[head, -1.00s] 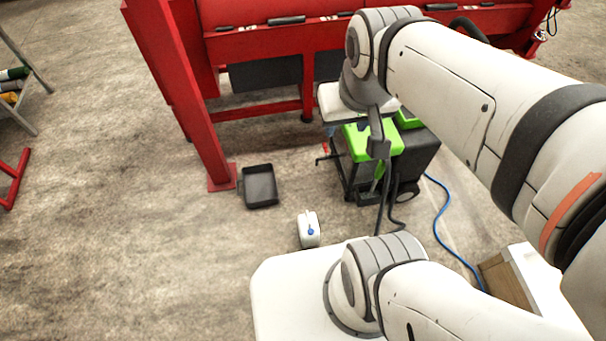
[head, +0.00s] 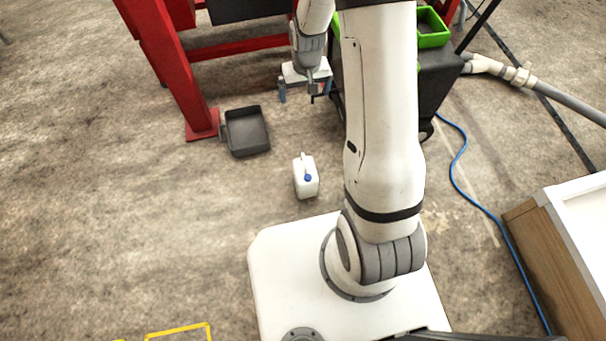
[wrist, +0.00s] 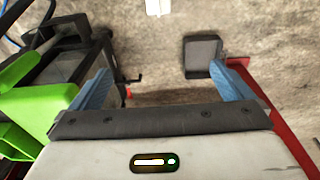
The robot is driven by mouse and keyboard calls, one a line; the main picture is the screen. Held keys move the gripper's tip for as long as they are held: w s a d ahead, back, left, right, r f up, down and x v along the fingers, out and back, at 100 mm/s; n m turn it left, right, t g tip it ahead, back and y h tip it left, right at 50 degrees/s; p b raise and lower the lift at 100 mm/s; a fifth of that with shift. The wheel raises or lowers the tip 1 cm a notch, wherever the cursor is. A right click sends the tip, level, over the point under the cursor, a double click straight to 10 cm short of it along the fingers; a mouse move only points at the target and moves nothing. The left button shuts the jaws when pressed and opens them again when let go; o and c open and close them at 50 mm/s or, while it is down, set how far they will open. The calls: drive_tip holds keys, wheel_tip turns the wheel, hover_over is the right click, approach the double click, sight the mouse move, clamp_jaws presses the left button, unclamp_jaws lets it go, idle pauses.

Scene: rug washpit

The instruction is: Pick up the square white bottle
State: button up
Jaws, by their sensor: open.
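The square white bottle (head: 306,180) stands on the floor in front of my base in the head view. It has a white handle on top and a blue cap. In the wrist view, part of the white bottle (wrist: 158,7) shows at the top edge, the remainder cut off. My gripper (head: 304,88) hangs above and beyond the bottle in the head view, apart from it. In the wrist view, its two blue fingers (wrist: 166,88) are spread wide with nothing between them.
A dark grey tray (head: 233,141) lies on the floor left of the bottle, by the red frame's post (head: 187,85). A green and black machine (head: 442,75) stands to the right, with a blue hose (head: 457,172) on the floor. A wooden box (head: 548,245) is at right. Floor around the bottle is clear.

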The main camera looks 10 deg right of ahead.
drive_tip(key=b, duration=0.8)
hover_over(305, 164)
drive_tip(key=w, duration=0.2)
wheel_tip(305, 164, down, 24)
drive_tip(key=shift+g, duration=0.6)
drive_tip(key=f+b, duration=0.1)
drive_tip(key=f, duration=0.4)
drive_tip(key=s+f+b, duration=0.1)
drive_tip(key=f+b, duration=0.1)
drive_tip(key=f, duration=0.3)
drive_tip(key=s+f+b, duration=0.1)
drive_tip(key=f+b, duration=0.1)
drive_tip(key=f, duration=0.4)
wheel_tip(305, 164, down, 5)
drive_tip(key=b, duration=0.3)
drive_tip(key=shift+w+d+f, duration=0.1)
drive_tip(key=shift+f, duration=0.05)
drive_tip(key=shift+c, duration=0.6)
drive_tip(key=c, duration=1.8)
